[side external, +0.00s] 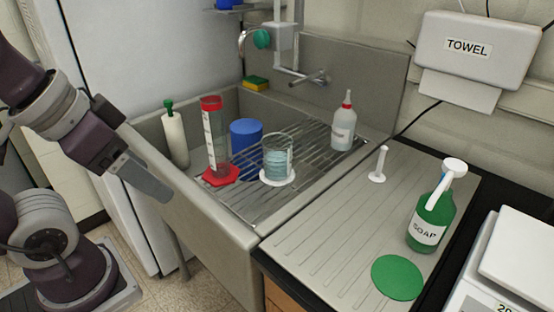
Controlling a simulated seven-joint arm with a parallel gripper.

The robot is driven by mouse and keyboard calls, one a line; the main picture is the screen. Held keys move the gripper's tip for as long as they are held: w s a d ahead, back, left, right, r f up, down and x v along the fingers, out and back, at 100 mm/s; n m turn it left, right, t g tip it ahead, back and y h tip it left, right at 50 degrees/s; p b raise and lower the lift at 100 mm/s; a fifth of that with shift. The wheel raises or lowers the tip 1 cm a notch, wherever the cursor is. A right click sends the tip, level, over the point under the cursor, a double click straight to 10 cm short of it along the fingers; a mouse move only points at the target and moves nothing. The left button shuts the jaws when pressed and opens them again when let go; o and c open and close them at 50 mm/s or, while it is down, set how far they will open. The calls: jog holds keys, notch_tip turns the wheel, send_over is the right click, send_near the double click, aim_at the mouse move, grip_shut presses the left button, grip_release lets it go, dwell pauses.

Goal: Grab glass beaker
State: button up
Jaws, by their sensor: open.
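The glass beaker (278,158) is clear with markings and stands upright on a white round base or disc on the wire rack in the sink. My gripper (160,190) is at the left, outside the sink's front left wall, well apart from the beaker. It is open, and nothing shows between its fingers. The fingers overlap in this side view, so the gap between them is hard to make out.
Near the beaker are a red-capped cylinder (214,140) on a red base, a blue container (246,138) and a squeeze bottle (343,125). A white bottle (175,135) stands at the sink's left. The drainboard (320,225) holds a soap bottle (431,215) and green disc (398,278).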

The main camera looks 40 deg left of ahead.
jog(key=o, duration=0.4)
jog(key=shift+c, duration=0.2)
